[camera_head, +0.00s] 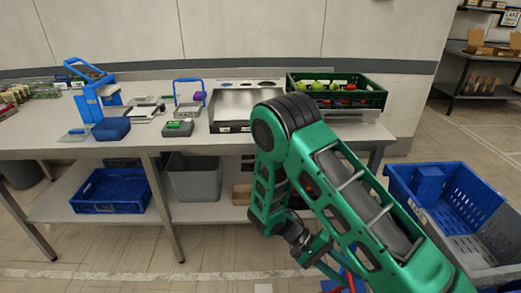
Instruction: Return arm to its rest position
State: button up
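My green and black arm fills the centre right of the head view, bent with its dark elbow high in front of the table (182,143). From the elbow one link runs down towards the floor near the table's front edge, and another runs to the lower right corner. My gripper cannot be made out; the arm's far end is hidden behind its own links or below the picture edge. Small red and blue parts show low beside the arm, too covered to identify.
A green crate (371,96) with produce stands at the table's right. A weighing machine (231,126), blue tray (111,129) and blue-handled devices stand on top. A blue crate (75,208) and grey bin (196,186) are on the lower shelf. Blue and grey crates (487,246) stand right.

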jog(key=w+d+r+n+t+y, duration=0.15)
jog(key=r+t+y, duration=0.45)
jog(key=r, duration=0.9)
jog(key=w+d+r+n+t+y, duration=0.1)
jog(key=d+r+t+y, duration=0.3)
jog(key=r, duration=1.1)
jog(key=s+d+m+g, duration=0.1)
jog(key=s+d+m, duration=0.2)
jog(key=s+d, duration=0.2)
jog(key=s+d+f+m+g+y, duration=0.1)
jog(key=s+d, duration=0.4)
jog(key=s, duration=0.7)
jog(key=shift+s+f+m+g, duration=0.15)
jog(key=shift+f+m+g, duration=0.1)
jog(key=shift+m+g, duration=0.7)
jog(key=shift+t, duration=0.25)
jog(key=shift+w+f, duration=0.25)
jog(key=shift+w, duration=0.4)
